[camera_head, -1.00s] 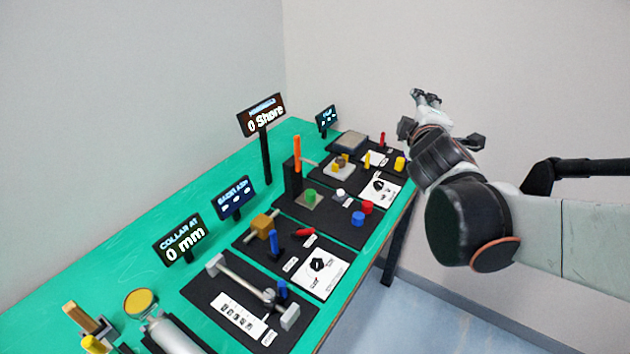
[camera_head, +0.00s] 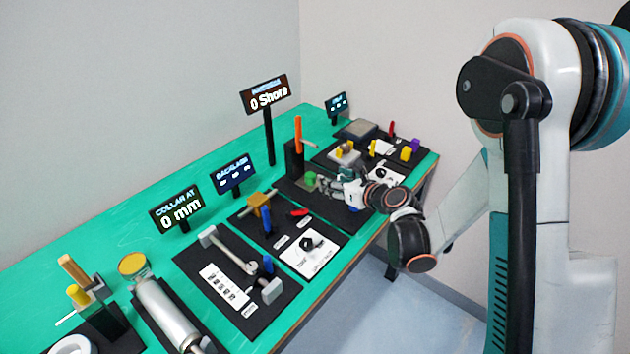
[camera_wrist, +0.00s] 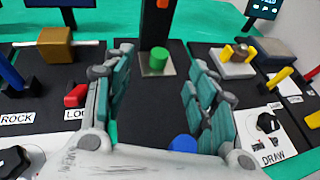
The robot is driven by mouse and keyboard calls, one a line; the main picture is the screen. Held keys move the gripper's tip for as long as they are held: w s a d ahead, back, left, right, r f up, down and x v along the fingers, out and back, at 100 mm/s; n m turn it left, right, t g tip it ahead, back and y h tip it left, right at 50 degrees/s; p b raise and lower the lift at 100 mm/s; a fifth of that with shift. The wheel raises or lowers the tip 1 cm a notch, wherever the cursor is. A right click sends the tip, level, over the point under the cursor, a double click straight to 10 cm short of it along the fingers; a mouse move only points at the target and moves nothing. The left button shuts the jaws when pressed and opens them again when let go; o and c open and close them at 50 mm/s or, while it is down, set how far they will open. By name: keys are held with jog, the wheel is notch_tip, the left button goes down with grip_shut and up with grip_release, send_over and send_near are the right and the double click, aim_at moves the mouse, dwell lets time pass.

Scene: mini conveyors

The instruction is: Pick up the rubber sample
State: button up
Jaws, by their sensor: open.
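A short green cylinder (camera_head: 310,179), which looks like a rubber sample, stands on a metal plate (camera_wrist: 146,72) at the foot of the hardness tester. It also shows in the wrist view (camera_wrist: 159,60), ahead and between my fingers. A blue cylinder (camera_wrist: 183,143) shows low in the wrist view between the fingers, partly hidden by my gripper. My gripper (camera_head: 328,184) is open and empty, low over the black tester mat, just right of the green cylinder in the head view. The red cylinder and the small white piece are hidden.
The tester's dark post (camera_head: 294,160) with an orange part rises behind the green cylinder. The backlash rig (camera_wrist: 55,45) and red lever (camera_wrist: 76,95) lie left, the draw station (camera_wrist: 268,122) right. A "0 Shore" sign (camera_head: 264,95) stands behind.

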jog(key=shift+s+f+n, duration=0.1)
jog(key=shift+f+n, duration=0.2)
jog(key=shift+f, duration=0.4)
jog(key=shift+a+f, duration=0.25)
jog(key=shift+f, duration=0.05)
jog(key=b, duration=0.2)
send_near(311, 175)
jog(key=x, duration=0.4)
jog(key=shift+s+a+r, duration=0.15)
jog(key=shift+s+a, duration=0.05)
jog(key=shift+a, duration=0.1)
jog(key=b+x, duration=0.1)
jog(key=x, duration=0.1)
jog(key=b+x, duration=0.1)
jog(key=x, duration=0.2)
jog(key=shift+w+d+b, duration=0.2)
jog(key=shift+w+b, duration=0.05)
jog(key=shift+b, duration=0.1)
jog(key=c, duration=1.1)
jog(key=shift+c, duration=0.2)
